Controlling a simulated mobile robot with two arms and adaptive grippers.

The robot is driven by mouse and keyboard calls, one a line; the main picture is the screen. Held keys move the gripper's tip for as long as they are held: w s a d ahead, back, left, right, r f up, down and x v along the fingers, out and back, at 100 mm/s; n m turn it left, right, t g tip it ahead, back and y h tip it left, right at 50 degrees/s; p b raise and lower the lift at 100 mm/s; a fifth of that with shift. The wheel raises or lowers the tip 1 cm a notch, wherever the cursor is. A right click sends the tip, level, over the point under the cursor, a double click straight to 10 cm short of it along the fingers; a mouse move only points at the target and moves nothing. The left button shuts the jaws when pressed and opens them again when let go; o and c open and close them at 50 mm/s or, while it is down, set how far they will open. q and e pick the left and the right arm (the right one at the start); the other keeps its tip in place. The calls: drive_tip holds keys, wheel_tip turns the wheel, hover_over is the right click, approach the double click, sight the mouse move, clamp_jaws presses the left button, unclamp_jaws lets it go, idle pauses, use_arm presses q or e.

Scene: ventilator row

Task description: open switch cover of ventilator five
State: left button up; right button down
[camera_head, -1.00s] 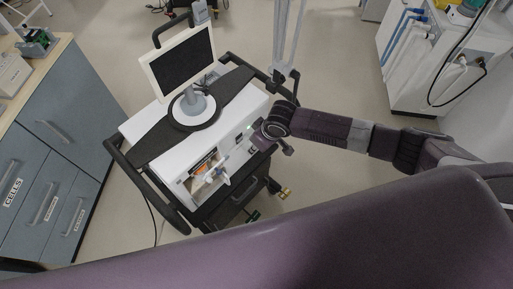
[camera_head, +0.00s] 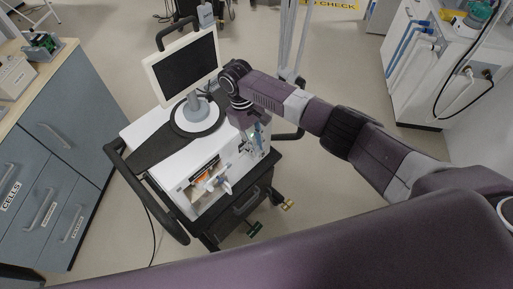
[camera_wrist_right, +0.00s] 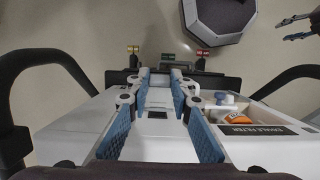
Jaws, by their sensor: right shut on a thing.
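Ventilator five, as I take it, is the white unit (camera_head: 165,164) on a black-railed cart; its number is not readable. My right gripper (camera_head: 254,138) is at the right part of its front face. In the right wrist view its blue-padded fingers (camera_wrist_right: 158,82) reach down on both sides of a narrow pale part. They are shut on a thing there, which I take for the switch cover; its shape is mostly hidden. A small dark patch (camera_wrist_right: 157,114) shows between the fingers. Two dark prongs (camera_wrist_right: 296,28) at the top right of the wrist view look like my left gripper's fingers, standing apart.
A monitor (camera_head: 184,68) stands on the unit. An open recess with an orange item and a white-blue fitting (camera_head: 222,183) is left of my right gripper. Blue cabinets (camera_head: 75,130) stand at the left. Another white machine (camera_head: 415,80) stands at the right. Floor shows between.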

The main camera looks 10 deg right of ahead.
idle(0.5)
drive_tip(key=c, duration=1.7)
unclamp_jaws()
drive_tip(key=shift+w, duration=0.1)
drive_tip(key=v, duration=1.2)
drive_tip(key=shift+a+f, duration=0.1)
